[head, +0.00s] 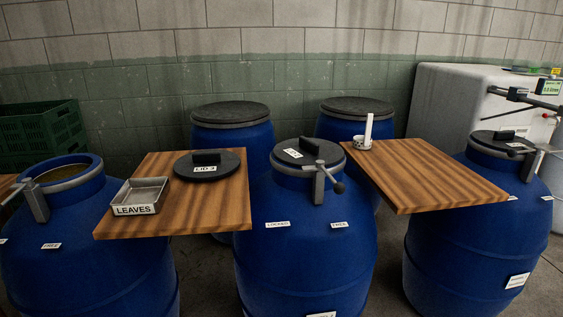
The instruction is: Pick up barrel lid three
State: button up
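Barrel lid three (206,165) is a flat black disc with a raised grip bar and a white label reading LID 3. It lies flat on the left wooden board (215,215), toward its back right. An open blue barrel (85,250) stands at the left, its mouth uncovered and a clamp lever on its rim. My gripper is not in view.
A metal tray (141,196) labelled LEAVES sits left of the lid. A lidded, clamped barrel (305,240) stands right of the board. Green crates (40,130) stand back left.

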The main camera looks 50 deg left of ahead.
aim_at(203, 164)
jog(key=z, duration=0.25)
jog(key=k, duration=1.45)
jog(key=u, duration=2.1)
jog(key=i, duration=0.5)
jog(key=z, duration=0.05)
